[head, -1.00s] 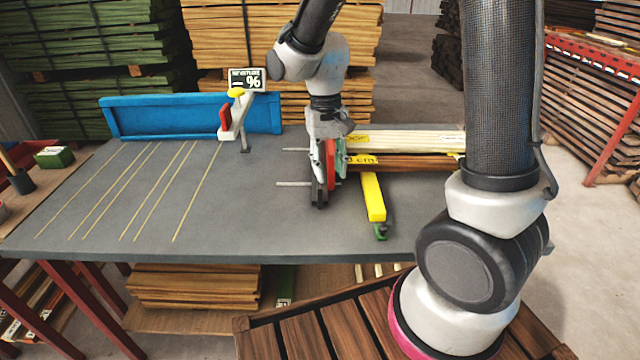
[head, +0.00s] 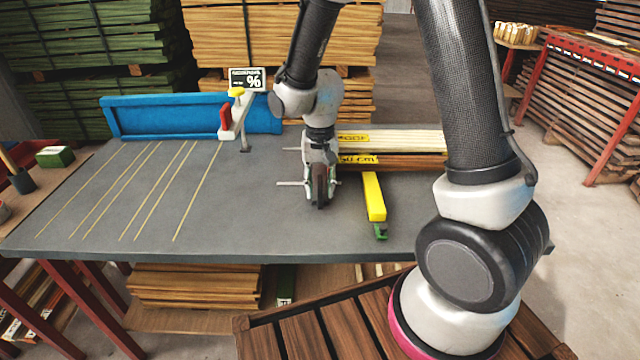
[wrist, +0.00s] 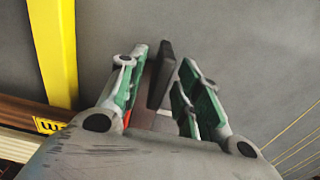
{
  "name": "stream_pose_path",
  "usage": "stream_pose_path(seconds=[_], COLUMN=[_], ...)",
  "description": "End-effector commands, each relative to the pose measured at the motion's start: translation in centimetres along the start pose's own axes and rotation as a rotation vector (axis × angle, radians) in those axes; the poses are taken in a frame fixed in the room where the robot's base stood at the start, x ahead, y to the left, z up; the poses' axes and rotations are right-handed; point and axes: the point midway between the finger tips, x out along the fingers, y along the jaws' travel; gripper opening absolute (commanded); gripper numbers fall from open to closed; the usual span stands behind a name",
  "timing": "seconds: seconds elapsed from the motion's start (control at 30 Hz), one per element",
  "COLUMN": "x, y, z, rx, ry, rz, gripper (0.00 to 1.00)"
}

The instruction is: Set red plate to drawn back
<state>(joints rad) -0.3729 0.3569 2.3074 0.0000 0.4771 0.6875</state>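My gripper (head: 320,196) points down over the grey table, beside two thin horizontal metal rods. In the wrist view its green-padded fingers (wrist: 166,90) are apart. A dark upright bar (wrist: 161,72) stands between them, nearer the left finger, with a gap to the right finger. A small sliver of red, probably the red plate (wrist: 127,118), shows beside the left finger's base. The rest of it is hidden by my gripper, so I cannot tell its position along the rods or any contact.
A yellow bar (head: 373,196) with a green end lies right of my gripper. Labelled boards (head: 400,160) lie behind it. A stand with a red piece (head: 225,118) and yellow knob, and a blue fence (head: 170,117), are at back left. The table's left half is mostly clear.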

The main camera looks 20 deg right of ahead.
Motion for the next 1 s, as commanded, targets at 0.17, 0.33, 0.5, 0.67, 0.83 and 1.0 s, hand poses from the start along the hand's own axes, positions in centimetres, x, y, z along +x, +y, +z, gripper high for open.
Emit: stream_pose_path(seconds=[0.17, 0.33, 0.5, 0.67, 0.83, 1.0], x=[0.0, 0.0, 0.0, 0.0, 0.0, 0.0], y=[0.0, 0.0, -0.1, -2.1, -6.6, -9.9], z=[0.0, 0.0, 0.0, 0.0, 0.0, 0.0], rx=[0.0, 0.0, -0.001, -0.005, -0.006, -0.003], ry=[0.0, 0.0, 0.0, 0.0, 0.001, 0.001], rz=[0.0, 0.0, 0.0, -0.001, -0.001, -0.001], gripper=[0.21, 0.0, 0.0, 0.0, 0.0, 0.0])
